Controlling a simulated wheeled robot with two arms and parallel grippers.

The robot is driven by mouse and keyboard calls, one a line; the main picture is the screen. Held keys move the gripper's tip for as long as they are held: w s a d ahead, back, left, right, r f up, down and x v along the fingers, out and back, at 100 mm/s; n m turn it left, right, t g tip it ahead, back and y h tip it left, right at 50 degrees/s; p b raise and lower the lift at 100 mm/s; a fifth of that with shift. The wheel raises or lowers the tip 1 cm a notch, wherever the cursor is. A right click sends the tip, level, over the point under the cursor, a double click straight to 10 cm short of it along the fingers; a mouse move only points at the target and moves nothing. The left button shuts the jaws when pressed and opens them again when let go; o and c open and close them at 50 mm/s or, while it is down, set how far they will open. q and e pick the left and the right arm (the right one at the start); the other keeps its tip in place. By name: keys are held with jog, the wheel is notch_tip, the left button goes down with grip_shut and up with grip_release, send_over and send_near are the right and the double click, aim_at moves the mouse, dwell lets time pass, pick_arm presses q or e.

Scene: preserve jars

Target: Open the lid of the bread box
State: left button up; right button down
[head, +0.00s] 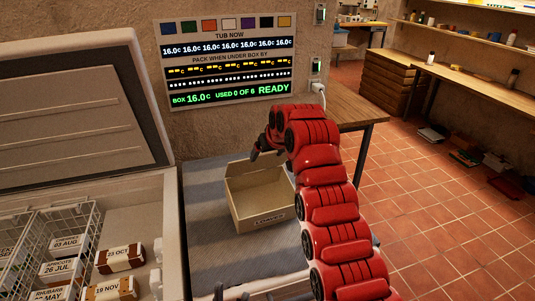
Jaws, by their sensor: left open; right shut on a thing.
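The bread box (262,211) is a small tan box with a label on its front, too small to read surely. It stands on a grey surface in the middle of the head view. Its top is open towards me, and a raised panel at the back looks like its lid (240,171). My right gripper (256,152), on the red arm, is at the top edge of that panel, shut on it. The fingertips are small and partly hidden by the wrist. My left gripper is not in view.
A large chest (168,215) with its thick lid (70,110) raised stands at left, holding wire baskets and labelled packs (118,257). A display panel (226,62) hangs on the wall behind. A wooden table (355,108) stands right of the box. Tiled floor lies open further right.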

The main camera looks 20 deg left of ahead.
grip_release()
jog(key=shift+s+d+r, duration=0.1)
jog(key=shift+s+r, duration=0.05)
jog(key=shift+r, duration=0.15)
jog(key=b+v, duration=0.5)
jog(key=v, duration=1.1)
jog(key=shift+s+r+b, duration=0.15)
jog(key=shift+r+b, duration=0.15)
jog(key=shift+b, duration=0.1)
